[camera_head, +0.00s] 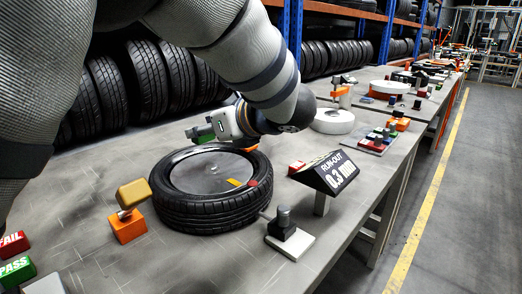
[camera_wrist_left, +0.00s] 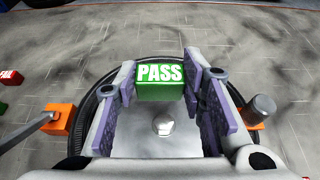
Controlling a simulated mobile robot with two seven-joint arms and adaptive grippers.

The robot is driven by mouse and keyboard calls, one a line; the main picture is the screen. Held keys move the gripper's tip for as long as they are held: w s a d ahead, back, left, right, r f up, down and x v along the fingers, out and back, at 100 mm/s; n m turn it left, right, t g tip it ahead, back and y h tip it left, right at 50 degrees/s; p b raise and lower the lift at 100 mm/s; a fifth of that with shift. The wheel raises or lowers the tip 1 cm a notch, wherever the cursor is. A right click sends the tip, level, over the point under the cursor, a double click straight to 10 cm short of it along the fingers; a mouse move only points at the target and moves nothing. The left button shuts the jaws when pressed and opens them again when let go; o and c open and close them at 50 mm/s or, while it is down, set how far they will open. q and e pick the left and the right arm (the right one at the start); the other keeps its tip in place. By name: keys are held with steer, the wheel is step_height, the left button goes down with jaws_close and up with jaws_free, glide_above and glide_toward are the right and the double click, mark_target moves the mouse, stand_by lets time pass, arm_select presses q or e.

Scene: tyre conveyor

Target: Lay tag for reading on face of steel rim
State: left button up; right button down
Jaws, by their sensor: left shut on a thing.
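A black tyre (camera_head: 205,215) lies flat on the grey bench, with a grey steel rim (camera_head: 195,175) in its middle. My left gripper (camera_head: 203,132) is above the far part of the tyre. In the left wrist view its two purple-padded fingers (camera_wrist_left: 161,82) are shut on a green tag marked PASS (camera_wrist_left: 160,90). The tag's lettered face shows, and the rim (camera_wrist_left: 163,142) lies below it. In the head view only a little green of the held tag (camera_head: 203,139) shows. I cannot tell whether it touches the rim. My right gripper is not in view.
A red FAIL block (camera_head: 13,244) and another green PASS block (camera_head: 18,270) lie at the near left. An orange block with a yellow head (camera_head: 128,226) stands left of the tyre. A run-out display (camera_head: 325,174) and a dark post on a white plate (camera_head: 290,240) stand right.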

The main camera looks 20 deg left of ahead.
mark_target(209, 136)
arm_select(q)
steer(key=a+f, duration=0.1)
steer(key=w+a+f, duration=0.1)
steer(key=shift+w+f, duration=0.15)
steer(key=shift+f, duration=0.25)
steer(key=shift+w+a+f, duration=0.1)
steer(key=shift+f, duration=0.85)
steer(key=shift+w+a+f, duration=0.1)
steer(key=shift+f, duration=0.8)
steer(key=shift+s+f, duration=0.1)
steer(key=shift+f, duration=0.05)
steer(key=o, duration=0.9)
